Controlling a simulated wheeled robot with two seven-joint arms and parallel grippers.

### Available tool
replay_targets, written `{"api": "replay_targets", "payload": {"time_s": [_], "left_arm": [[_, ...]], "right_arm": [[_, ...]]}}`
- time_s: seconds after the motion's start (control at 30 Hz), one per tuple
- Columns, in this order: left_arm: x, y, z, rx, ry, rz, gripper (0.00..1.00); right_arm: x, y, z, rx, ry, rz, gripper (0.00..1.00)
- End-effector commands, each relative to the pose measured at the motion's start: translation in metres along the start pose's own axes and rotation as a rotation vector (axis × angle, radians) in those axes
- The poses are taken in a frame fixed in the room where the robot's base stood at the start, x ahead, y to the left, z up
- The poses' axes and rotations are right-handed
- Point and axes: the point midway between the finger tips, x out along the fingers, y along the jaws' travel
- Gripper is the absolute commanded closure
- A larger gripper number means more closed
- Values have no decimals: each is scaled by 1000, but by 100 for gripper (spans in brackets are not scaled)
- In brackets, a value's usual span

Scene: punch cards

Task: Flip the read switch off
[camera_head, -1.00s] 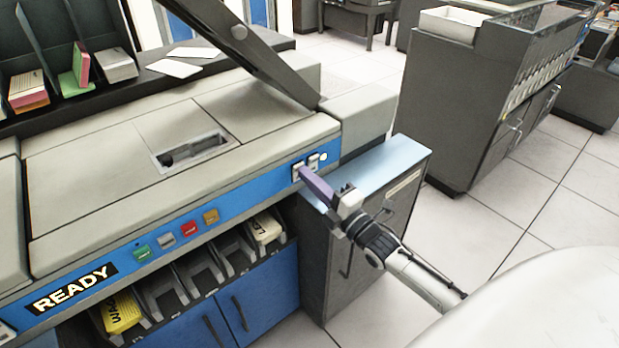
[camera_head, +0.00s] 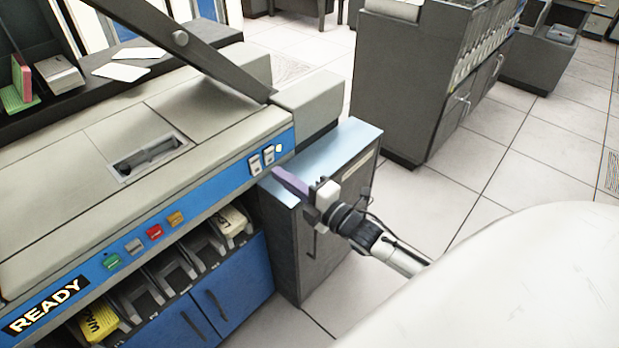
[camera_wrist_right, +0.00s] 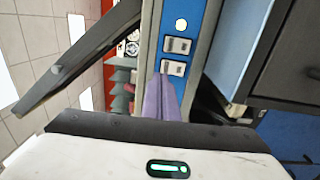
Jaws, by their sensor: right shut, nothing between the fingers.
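Two small rocker switches sit side by side at the right end of the machine's blue front strip, the left one (camera_head: 255,166) and the right one (camera_head: 268,156). In the right wrist view they show one above the other, an upper switch (camera_wrist_right: 177,45) and a lower switch (camera_wrist_right: 173,68). Their labels are too small to read, so I cannot tell which is the read switch. My right gripper (camera_head: 276,172) has purple fingers, shut and empty, with tips just below and right of the switches. In the wrist view its tips (camera_wrist_right: 162,78) are close to the lower switch; contact is unclear.
A small lit round lamp (camera_head: 279,148) is beside the switches. Colored buttons (camera_head: 154,232) and a READY sign (camera_head: 45,306) lie farther left. A grey cabinet (camera_head: 350,145) with a light blue top stands below my right gripper. Open floor lies to the right.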

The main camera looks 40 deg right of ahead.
Motion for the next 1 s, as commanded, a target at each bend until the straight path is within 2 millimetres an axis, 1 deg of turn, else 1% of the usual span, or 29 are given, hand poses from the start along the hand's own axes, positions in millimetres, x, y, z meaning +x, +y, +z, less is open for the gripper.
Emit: {"api": "replay_targets", "payload": {"time_s": [0.03, 0.2, 0.3, 0.4, 0.57, 1.0], "left_arm": [[0, 0, 2, 0, -2, 0, 100], [1, 0, 2, 0, -2, 0, 100], [1, 0, 2, 0, -2, 0, 100], [1, 0, 2, 0, -2, 0, 100], [1, 0, 2, 0, -1, 0, 100], [1, 0, 2, 0, -1, 1, 100]], "right_arm": [[-14, -1, -1, -1, 1, -4, 100], [-47, 5, -1, 1, 1, -4, 100], [-61, 7, -1, 0, 1, -4, 100], [-70, 9, 0, -1, 0, -4, 100], [-75, 10, -1, 0, 1, -3, 100], [-75, 10, -1, 0, 1, -3, 100]]}}
